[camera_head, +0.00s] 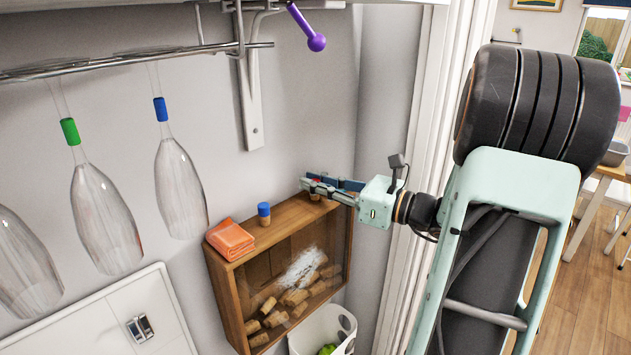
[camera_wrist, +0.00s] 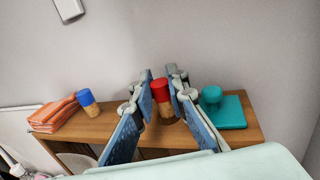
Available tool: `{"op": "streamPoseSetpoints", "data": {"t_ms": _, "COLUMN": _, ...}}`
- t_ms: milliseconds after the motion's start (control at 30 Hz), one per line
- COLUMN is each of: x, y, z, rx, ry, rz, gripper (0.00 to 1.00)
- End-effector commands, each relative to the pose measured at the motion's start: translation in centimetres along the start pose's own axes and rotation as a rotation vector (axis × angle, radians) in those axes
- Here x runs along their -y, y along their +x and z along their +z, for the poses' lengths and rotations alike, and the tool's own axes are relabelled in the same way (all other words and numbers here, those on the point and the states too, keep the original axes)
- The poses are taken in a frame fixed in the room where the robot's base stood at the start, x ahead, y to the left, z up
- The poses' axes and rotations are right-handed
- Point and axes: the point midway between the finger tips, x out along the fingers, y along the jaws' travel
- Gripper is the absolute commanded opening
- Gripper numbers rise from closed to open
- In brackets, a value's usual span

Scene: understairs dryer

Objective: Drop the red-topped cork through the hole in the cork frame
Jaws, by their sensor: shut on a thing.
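The red-topped cork (camera_wrist: 160,92) stands upright between my gripper's fingers in the wrist view, its cork body partly hidden by them. My gripper (camera_wrist: 161,96) is shut on it, over the top of the cork frame. In the head view my gripper (camera_head: 311,186) is at the frame's right end, and only a bit of the red top (camera_head: 316,181) shows. The wooden cork frame (camera_head: 222,290) hangs against the wall with several loose corks behind its clear front.
A blue-topped cork (camera_head: 264,214) and a folded orange cloth (camera_head: 231,239) sit on the frame's top, left of my gripper. Teal items (camera_wrist: 225,112) lie at its right end. Glasses (camera_head: 105,220) hang at left. A white basket (camera_head: 325,328) stands below.

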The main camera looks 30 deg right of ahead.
Motion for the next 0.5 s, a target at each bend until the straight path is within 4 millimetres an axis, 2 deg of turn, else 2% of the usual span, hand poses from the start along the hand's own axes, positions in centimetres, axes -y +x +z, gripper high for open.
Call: {"op": "streamPoseSetpoints", "data": {"t_ms": 500, "x": 0.01, "y": -0.01, "z": -0.39, "rx": 0.0, "ry": 0.0, "rz": 0.0, "gripper": 0.07}}
